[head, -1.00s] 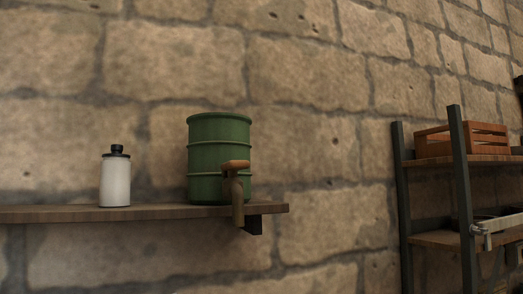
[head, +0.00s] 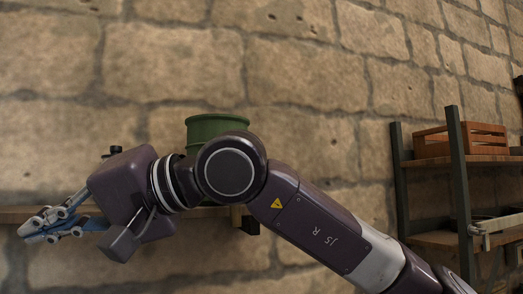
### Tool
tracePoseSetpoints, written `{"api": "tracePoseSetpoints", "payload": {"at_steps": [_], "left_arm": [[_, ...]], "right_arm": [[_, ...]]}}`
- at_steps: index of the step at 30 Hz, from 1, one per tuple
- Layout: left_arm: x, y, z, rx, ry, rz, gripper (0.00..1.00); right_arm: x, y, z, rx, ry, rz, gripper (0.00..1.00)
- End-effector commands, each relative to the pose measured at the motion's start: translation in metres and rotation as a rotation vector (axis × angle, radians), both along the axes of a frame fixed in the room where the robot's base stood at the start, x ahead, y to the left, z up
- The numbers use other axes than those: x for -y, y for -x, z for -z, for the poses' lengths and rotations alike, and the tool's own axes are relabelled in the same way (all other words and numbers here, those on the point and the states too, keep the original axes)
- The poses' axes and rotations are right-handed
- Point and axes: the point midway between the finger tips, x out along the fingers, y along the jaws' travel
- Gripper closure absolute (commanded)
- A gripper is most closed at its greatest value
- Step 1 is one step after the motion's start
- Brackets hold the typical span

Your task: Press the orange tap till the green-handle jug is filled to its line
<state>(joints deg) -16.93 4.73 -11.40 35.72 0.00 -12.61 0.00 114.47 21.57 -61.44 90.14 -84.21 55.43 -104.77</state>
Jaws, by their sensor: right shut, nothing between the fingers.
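The green drum (head: 213,124) stands on the wall shelf, and only its top shows above my right arm. My right arm reaches across from the lower right. My right gripper (head: 30,229) is at the far left, in front of the shelf's edge, shut and empty. It is well left of the tap. The green-handle jug is not in view, nor is my left gripper.
The wooden wall shelf (head: 15,215) is mostly covered by my arm. A metal rack (head: 460,175) with a wooden crate (head: 459,141) stands at the right, by the stone wall.

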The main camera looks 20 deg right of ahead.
Motion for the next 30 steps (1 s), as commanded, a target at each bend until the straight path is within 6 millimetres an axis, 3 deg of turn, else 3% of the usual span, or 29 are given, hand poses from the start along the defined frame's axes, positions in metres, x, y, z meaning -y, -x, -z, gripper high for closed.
{"api": "tracePoseSetpoints", "payload": {"at_steps": [3,7,12,15,18,21,30], "left_arm": [[0.0,0.001,0.0,-0.001,0.0,0.0,0.46],[0.0,0.003,0.0,-0.004,0.0,0.0,0.46],[0.0,0.005,0.0,-0.006,0.0,0.0,0.46],[0.001,0.006,0.001,-0.007,0.0,0.0,0.46],[0.002,0.006,0.001,-0.008,0.001,-0.001,0.46],[0.003,0.007,0.001,-0.009,0.002,-0.001,0.46],[0.003,0.007,0.001,-0.009,0.003,0.0,0.46]], "right_arm": [[0.051,-0.017,-0.038,0.23,0.218,0.166,1.0],[0.121,-0.023,-0.085,0.412,0.439,0.361,1.0],[0.207,-0.003,-0.142,0.536,0.658,0.585,1.0],[0.242,0.012,-0.163,0.562,0.736,0.674,1.0],[0.264,0.023,-0.174,0.569,0.781,0.727,1.0],[0.273,0.027,-0.178,0.569,0.799,0.748,1.0],[0.273,0.027,-0.178,0.569,0.8,0.748,1.0]]}}
